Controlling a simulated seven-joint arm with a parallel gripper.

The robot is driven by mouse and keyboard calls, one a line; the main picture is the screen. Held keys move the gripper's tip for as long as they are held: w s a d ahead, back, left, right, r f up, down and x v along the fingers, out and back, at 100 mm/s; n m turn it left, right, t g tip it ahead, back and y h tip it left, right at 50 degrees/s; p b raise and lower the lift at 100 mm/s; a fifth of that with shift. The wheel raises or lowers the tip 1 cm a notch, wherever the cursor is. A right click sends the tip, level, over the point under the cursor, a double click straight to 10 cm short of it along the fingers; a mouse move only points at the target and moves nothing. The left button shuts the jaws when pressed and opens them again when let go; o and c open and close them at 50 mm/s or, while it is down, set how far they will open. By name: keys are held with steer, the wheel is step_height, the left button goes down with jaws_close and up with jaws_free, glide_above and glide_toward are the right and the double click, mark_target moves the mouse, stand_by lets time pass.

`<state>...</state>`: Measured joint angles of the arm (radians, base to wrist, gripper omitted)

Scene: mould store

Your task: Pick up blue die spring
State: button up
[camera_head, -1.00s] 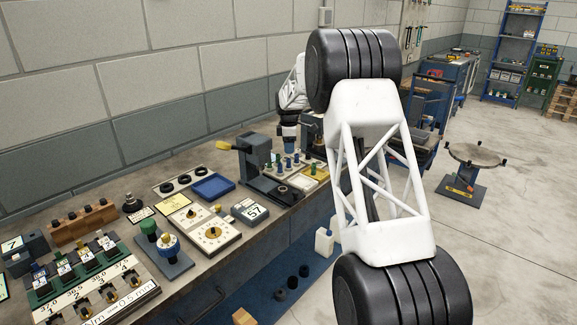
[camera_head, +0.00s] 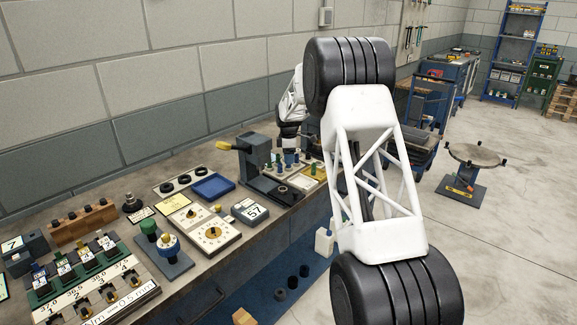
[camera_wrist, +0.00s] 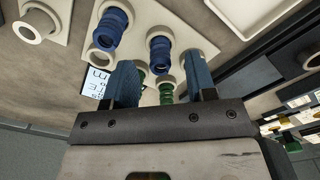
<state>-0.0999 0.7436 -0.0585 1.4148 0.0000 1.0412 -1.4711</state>
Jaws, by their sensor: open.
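Two blue die springs stand upright on a pale board in the wrist view. One blue spring (camera_wrist: 159,52) is ahead of the space between my fingers; the other blue spring (camera_wrist: 112,27) is farther left, beyond the left finger. My gripper (camera_wrist: 160,63) is open with nothing between its fingers; I cannot tell its exact height above the springs. Two green springs (camera_wrist: 166,92) are partly hidden close to the gripper body. In the head view the spring board (camera_head: 284,169) is small, with my gripper over it.
A white tray (camera_wrist: 255,10) lies at the upper right of the wrist view. A grey toggle press (camera_head: 255,160) stands left of the springs in the head view.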

steer(key=shift+f, duration=1.35)
jaws_close()
steer(key=shift+r, duration=0.15)
steer(key=shift+s+r, duration=0.1)
steer(key=shift+r, duration=1.6)
steer(key=s, duration=0.5)
steer(key=s+d+r, duration=0.1)
steer(key=s, duration=0.9)
steer(key=shift+s+d+r, duration=0.15)
steer(key=shift+s+d, duration=0.1)
steer(key=shift+s, duration=0.15)
